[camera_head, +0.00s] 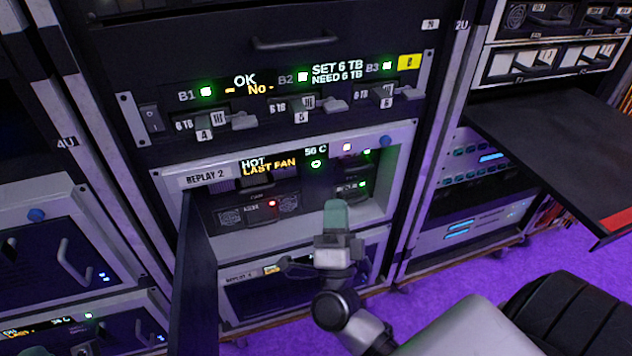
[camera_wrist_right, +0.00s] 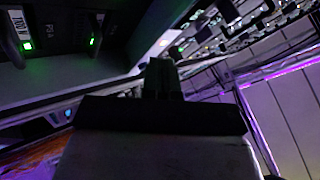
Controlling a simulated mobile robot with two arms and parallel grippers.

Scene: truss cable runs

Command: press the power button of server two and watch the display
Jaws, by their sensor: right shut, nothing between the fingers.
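The unit labelled REPLAY 2 (camera_head: 205,179) sits in the middle rack with its front door (camera_head: 195,265) swung open to the left. Its display (camera_head: 268,165) reads "HOT" and "LAST FAN", with "56 C" beside it. A green-lit ring (camera_head: 316,164) is under the temperature, and a pale light (camera_head: 346,147) is to its right. I cannot tell which is the power button. My right gripper (camera_head: 336,207) is shut and empty in front of the unit's lower right part; contact cannot be told. It shows dark in the wrist view (camera_wrist_right: 160,75). My left gripper is not in view.
Above is a unit with an "OK" display (camera_head: 245,81), a rocker switch (camera_head: 151,118) and several levers. Another replay unit (camera_head: 300,283) is below. A black shelf (camera_head: 555,130) juts out at right. Purple floor (camera_head: 455,280) is clear between.

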